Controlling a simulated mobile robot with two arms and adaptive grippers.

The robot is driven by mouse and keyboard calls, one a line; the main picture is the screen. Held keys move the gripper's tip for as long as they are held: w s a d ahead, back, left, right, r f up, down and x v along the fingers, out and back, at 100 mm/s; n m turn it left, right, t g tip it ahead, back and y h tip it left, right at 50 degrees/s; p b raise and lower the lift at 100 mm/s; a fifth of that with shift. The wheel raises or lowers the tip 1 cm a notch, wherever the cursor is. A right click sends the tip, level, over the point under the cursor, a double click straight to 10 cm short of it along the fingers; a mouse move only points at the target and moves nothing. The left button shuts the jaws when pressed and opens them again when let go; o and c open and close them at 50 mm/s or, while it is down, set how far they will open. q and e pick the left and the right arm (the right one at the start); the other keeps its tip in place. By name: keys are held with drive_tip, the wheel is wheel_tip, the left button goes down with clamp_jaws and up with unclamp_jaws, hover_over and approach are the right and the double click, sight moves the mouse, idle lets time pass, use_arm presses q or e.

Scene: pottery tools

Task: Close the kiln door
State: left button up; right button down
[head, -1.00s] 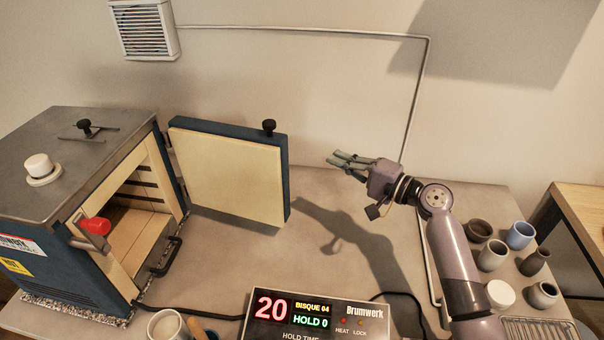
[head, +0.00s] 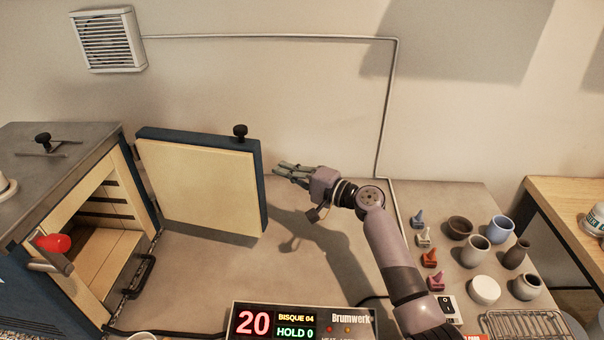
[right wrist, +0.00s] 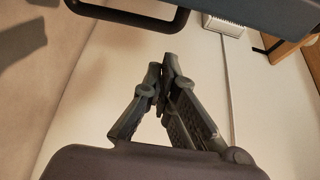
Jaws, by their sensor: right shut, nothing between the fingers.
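The kiln (head: 60,190) stands at the left with its front opening showing a pale lined chamber. Its door (head: 200,190) is swung wide open, cream lining facing me, with a blue edge and a black knob (head: 240,131) on top. My left gripper is not in view.
A controller (head: 300,322) reading 20 sits at the front. Several small pots (head: 474,250) and coloured cones (head: 430,257) stand at the right. A wall vent (head: 108,40) is above. The table between door and controller is clear.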

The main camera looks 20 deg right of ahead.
drive_tip(key=s+a+p, duration=0.2)
drive_tip(key=a+p, duration=0.1)
drive_tip(key=shift+a, duration=0.1)
idle(0.3)
drive_tip(key=shift+s, duration=0.1)
